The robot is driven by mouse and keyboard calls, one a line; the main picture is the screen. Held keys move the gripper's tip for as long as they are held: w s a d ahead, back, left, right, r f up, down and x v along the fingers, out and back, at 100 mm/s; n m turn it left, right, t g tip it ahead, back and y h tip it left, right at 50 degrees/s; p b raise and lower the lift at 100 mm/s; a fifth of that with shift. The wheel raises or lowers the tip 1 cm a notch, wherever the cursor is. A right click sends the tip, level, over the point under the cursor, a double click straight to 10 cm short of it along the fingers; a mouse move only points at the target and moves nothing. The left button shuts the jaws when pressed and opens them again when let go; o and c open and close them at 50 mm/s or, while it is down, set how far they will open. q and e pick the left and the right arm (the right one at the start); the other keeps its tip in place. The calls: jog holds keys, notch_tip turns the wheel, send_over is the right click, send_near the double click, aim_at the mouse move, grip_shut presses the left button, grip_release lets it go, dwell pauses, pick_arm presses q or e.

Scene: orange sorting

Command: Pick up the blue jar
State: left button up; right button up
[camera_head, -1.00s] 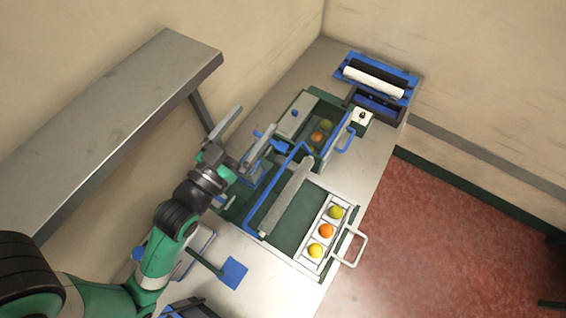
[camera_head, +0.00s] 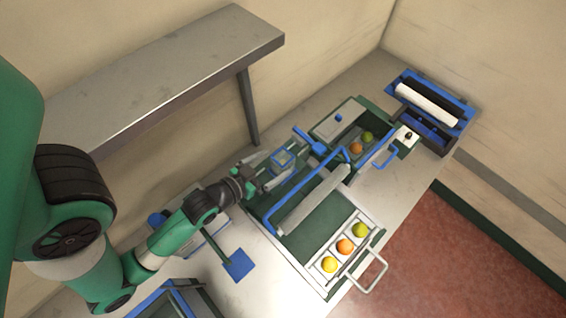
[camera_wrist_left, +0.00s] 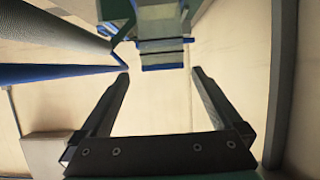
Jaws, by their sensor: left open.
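I cannot make out a clear blue jar in either view. My left gripper (camera_head: 272,172) is at the left end of the green sorting tray in the head view, low over the bench and beside a small blue frame (camera_head: 283,158). In the left wrist view its two dark fingers (camera_wrist_left: 162,78) are wide apart with nothing between them. A grey and blue stepped part (camera_wrist_left: 162,45) lies just beyond the fingertips there. A small blue object (camera_head: 157,219) shows partly behind my left arm; I cannot tell its shape. My right gripper is not in view.
The green tray has a blue rail and grey roller (camera_head: 314,200). A white rack (camera_head: 316,263) holds yellow, orange and green fruit. A blue roller stand (camera_head: 462,108) is at the far right. A grey shelf (camera_head: 165,75) overhangs at the left. A blue square (camera_head: 239,264) lies in front.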

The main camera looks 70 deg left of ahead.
aim_at(280, 159)
pick_arm(q)
jog(key=shift+a+x, duration=0.2)
jog(key=shift+x, duration=2.45)
jog(key=shift+s, duration=0.15)
grip_shut()
